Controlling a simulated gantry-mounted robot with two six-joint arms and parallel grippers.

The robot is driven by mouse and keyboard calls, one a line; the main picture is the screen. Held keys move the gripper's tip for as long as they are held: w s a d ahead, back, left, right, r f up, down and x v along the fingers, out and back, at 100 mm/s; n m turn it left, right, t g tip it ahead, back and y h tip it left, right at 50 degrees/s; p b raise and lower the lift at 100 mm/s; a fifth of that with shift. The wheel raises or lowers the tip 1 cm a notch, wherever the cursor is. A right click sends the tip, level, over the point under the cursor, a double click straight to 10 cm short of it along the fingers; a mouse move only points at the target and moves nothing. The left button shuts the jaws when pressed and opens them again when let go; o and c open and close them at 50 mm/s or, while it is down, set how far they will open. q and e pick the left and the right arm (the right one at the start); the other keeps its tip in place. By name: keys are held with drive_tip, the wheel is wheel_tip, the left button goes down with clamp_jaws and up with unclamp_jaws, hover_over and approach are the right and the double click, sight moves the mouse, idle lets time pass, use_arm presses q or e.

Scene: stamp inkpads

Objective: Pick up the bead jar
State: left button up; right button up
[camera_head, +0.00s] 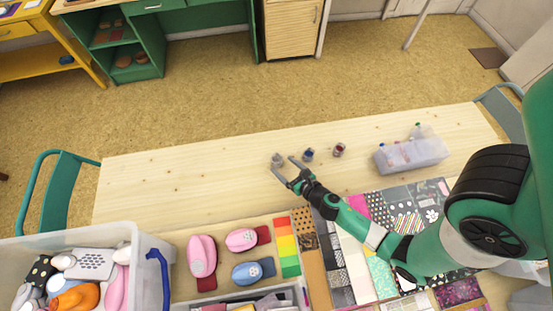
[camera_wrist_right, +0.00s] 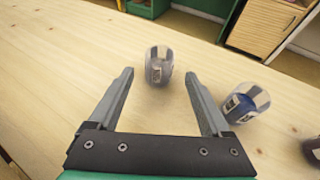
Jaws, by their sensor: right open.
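Three small jars stand in a row on the wooden table. The leftmost is a clear and grey jar (camera_head: 277,160), the middle one is a blue jar (camera_head: 308,154), and the right one is a dark reddish jar (camera_head: 339,149). My right gripper (camera_head: 282,169) is open and empty, with its fingers pointing at the grey jar. In the right wrist view the grey jar (camera_wrist_right: 158,66) is just beyond and between the fingertips (camera_wrist_right: 160,76), apart from them. The blue jar (camera_wrist_right: 246,103) is right of the right finger. I cannot tell which is the bead jar. My left gripper is not in view.
A translucent bin (camera_head: 411,152) stands at the right of the table (camera_head: 180,175). Pink punches (camera_head: 202,256) and a blue punch (camera_head: 253,272) lie in front. Patterned papers (camera_head: 350,255) lie under my right arm. A clear tub (camera_head: 140,270) of items is at lower left. The table's left part is clear.

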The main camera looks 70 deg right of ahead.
sight(280, 163)
drive_tip(key=b+x, duration=0.1)
drive_tip(key=x, duration=0.4)
drive_tip(key=shift+w+d+f, duration=0.15)
drive_tip(key=shift+w+d, duration=0.05)
drive_tip(key=shift+w, duration=0.15)
drive_tip(key=shift+s, duration=0.1)
clamp_jaws()
